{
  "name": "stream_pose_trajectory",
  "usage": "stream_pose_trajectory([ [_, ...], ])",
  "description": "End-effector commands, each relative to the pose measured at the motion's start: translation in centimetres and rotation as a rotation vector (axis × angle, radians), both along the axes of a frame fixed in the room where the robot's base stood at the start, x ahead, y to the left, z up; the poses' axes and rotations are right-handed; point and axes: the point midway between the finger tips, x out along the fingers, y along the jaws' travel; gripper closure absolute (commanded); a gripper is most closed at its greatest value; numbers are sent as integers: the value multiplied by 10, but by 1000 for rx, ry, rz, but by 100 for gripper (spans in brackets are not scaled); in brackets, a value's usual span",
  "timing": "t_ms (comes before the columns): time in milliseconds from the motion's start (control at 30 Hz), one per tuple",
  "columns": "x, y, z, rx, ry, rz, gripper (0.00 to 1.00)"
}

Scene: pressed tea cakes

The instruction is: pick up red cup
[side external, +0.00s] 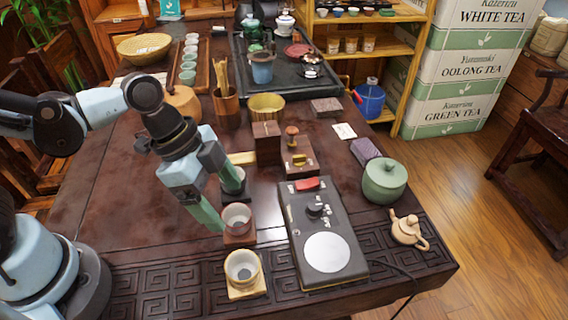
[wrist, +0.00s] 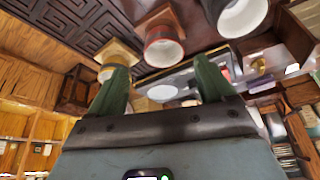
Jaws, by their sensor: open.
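The red cup (side external: 236,222) has a pale inside and stands upright on a small reddish-brown coaster, in the middle of a row of cups. In the wrist view the red cup (wrist: 160,36) lies beyond and between my fingertips. My gripper (side external: 222,208) is open and empty, with green fingers pointing down at the left of the cup row. In the wrist view my gripper (wrist: 162,64) shows both fingers apart. Whether a finger touches the red cup, I cannot tell.
A black scale (side external: 305,215) is close on the right. A green lidded jar (side external: 384,180) and clay teapot (side external: 408,229) stand farther right.

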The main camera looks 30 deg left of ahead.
Motion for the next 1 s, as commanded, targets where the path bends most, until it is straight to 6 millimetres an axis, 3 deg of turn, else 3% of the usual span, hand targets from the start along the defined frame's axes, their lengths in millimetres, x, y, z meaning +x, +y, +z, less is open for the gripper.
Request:
stream_pose_trajectory([
  [1000,13,-16,-54,-1,0,1,18],
])
